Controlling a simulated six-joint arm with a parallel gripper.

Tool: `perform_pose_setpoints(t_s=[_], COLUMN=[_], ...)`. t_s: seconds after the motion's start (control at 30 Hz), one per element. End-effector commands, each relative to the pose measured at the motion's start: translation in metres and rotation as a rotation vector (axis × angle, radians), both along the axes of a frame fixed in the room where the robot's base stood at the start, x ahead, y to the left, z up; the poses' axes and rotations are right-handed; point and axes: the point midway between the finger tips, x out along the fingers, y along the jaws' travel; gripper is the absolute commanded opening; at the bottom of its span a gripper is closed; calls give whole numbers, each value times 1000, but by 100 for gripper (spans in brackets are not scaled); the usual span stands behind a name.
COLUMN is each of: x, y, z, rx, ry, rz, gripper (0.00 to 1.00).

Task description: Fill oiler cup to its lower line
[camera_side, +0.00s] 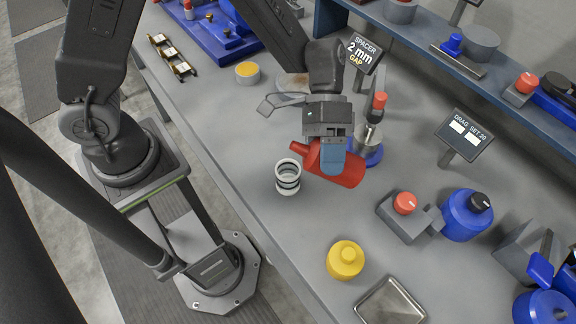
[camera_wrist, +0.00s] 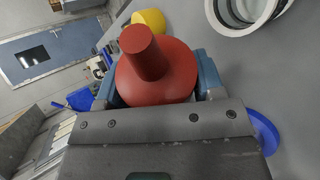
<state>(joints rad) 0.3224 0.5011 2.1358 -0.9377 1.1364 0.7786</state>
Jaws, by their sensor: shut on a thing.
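My gripper (camera_side: 331,150) is shut on a red bottle (camera_side: 347,168) with a narrow neck. The bottle is tilted onto its side, its neck pointing left. The oiler cup (camera_side: 288,177), a clear cup with white rims and dark bands, stands on the bench just left of and below the neck. In the wrist view the red bottle (camera_wrist: 160,72) fills the middle between the blue fingers (camera_wrist: 157,85), and part of the cup (camera_wrist: 240,14) shows at the top right. I cannot make out any liquid level in the cup or any stream from the neck.
A yellow container (camera_side: 345,260) stands on the bench in front. A metal tray (camera_side: 390,303) lies near the front edge. A blue-based fixture (camera_side: 369,153) stands behind the bottle. Red and blue knobbed units (camera_side: 405,214) are to the right. Bench left of the cup is clear.

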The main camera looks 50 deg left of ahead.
Motion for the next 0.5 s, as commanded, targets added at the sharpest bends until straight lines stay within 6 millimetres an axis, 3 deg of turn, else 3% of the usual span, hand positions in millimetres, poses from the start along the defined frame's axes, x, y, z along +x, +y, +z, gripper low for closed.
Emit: perform_pose_setpoints(t_s=[0.5], x=[0], y=[0], z=[-5], rx=[-23], ry=[-21], rz=[0], gripper=[32])
